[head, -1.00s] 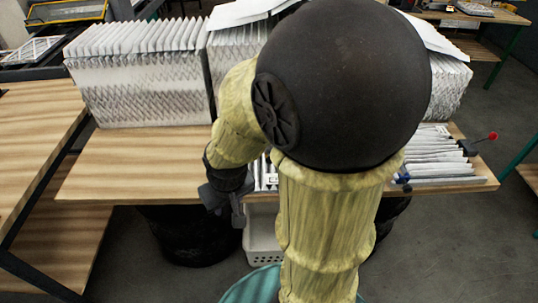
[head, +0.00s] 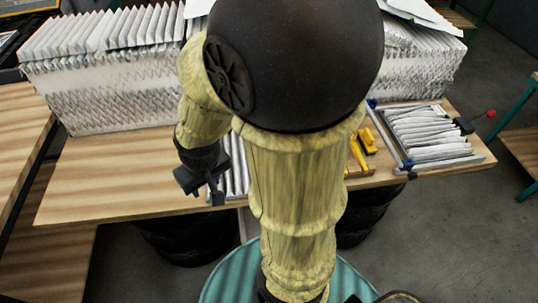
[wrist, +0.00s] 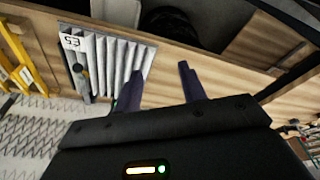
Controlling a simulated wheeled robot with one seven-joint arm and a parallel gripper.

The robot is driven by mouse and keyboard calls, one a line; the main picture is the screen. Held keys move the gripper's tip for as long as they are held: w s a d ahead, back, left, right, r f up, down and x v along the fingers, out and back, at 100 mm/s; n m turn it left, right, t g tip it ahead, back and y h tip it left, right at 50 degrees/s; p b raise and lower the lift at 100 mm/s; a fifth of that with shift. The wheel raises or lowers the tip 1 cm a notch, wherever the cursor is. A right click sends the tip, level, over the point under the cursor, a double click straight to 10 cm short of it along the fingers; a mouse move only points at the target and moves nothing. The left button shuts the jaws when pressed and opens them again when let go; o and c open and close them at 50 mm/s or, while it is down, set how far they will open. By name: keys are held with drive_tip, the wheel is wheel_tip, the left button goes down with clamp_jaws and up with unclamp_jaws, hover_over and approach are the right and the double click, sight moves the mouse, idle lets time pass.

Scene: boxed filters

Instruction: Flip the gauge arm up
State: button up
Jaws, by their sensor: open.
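A thin rod with a red ball tip (head: 490,114) sticks out from a dark block (head: 464,126) at the right end of a filter frame (head: 405,163). It may be the gauge arm; I cannot tell for sure. Yellow parts (head: 364,144) show just right of my arm, and a yellow frame (wrist: 28,58) shows in the wrist view. My gripper (head: 203,186) is open and empty near the table's front edge, far left of the red tip. In the wrist view its two fingers (wrist: 161,70) stand apart beside a labelled pleated filter (wrist: 112,52).
The wooden table (head: 110,180) is bare at its left front. A tall pleated filter block (head: 100,85) stands at the back left, another (head: 425,70) at the back right. Dark round bins (head: 185,240) stand below. My arm hides the table's middle.

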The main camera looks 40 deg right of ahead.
drive_tip(key=shift+w+d+f, duration=0.1)
drive_tip(key=shift+w+d, duration=0.1)
drive_tip(key=shift+d, duration=0.1)
drive_tip(key=d+m, duration=0.5)
drive_tip(key=d, duration=0.3)
drive_tip(key=d+m+t+p, duration=0.1)
drive_tip(key=d+m, duration=0.4)
drive_tip(key=d, duration=0.4)
drive_tip(key=d+m+y+p, duration=0.1)
drive_tip(key=d+m, duration=0.4)
drive_tip(key=d, duration=0.4)
drive_tip(key=shift+s+d+f+t, duration=0.15)
drive_tip(key=shift+d+f+t, duration=0.15)
drive_tip(key=shift+t, duration=0.1)
drive_tip(key=x, duration=1.7)
drive_tip(key=shift+a+f+b, duration=0.15)
drive_tip(key=shift+f+b, duration=0.05)
drive_tip(key=shift+b, duration=0.15)
